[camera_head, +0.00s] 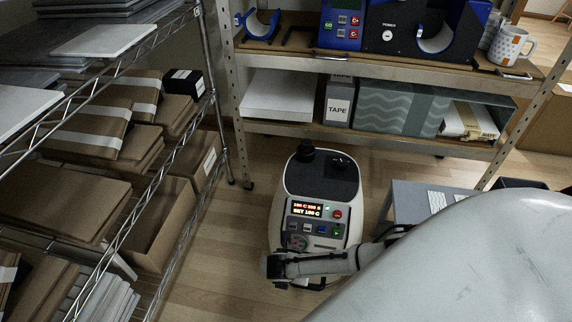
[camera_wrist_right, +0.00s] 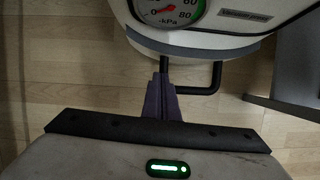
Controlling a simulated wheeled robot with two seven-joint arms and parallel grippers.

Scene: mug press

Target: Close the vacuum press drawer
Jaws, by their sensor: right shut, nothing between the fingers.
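The vacuum press (camera_head: 322,190) is a white rounded machine with a dark top and a lit control panel, standing on the floor. The wrist view shows its pale front with a pressure gauge (camera_wrist_right: 166,10) and the label "Vacuum press". A black bar handle (camera_wrist_right: 200,91) juts out below that front; it also shows in the head view (camera_head: 318,286), partly behind my right arm. My right gripper (camera_wrist_right: 163,78) is shut and empty, its fingertips at the handle's left end, overlapping it in the picture. I cannot tell whether they touch, or how far the drawer stands out. My left gripper is out of view.
A wire rack with cardboard boxes (camera_head: 74,205) stands at the left. Behind the press is a metal shelf (camera_head: 390,142) with boxes and a blue mug press (camera_head: 420,30). A low grey table (camera_head: 412,200) is to the right. Wooden floor (camera_head: 235,240) is clear left of the press.

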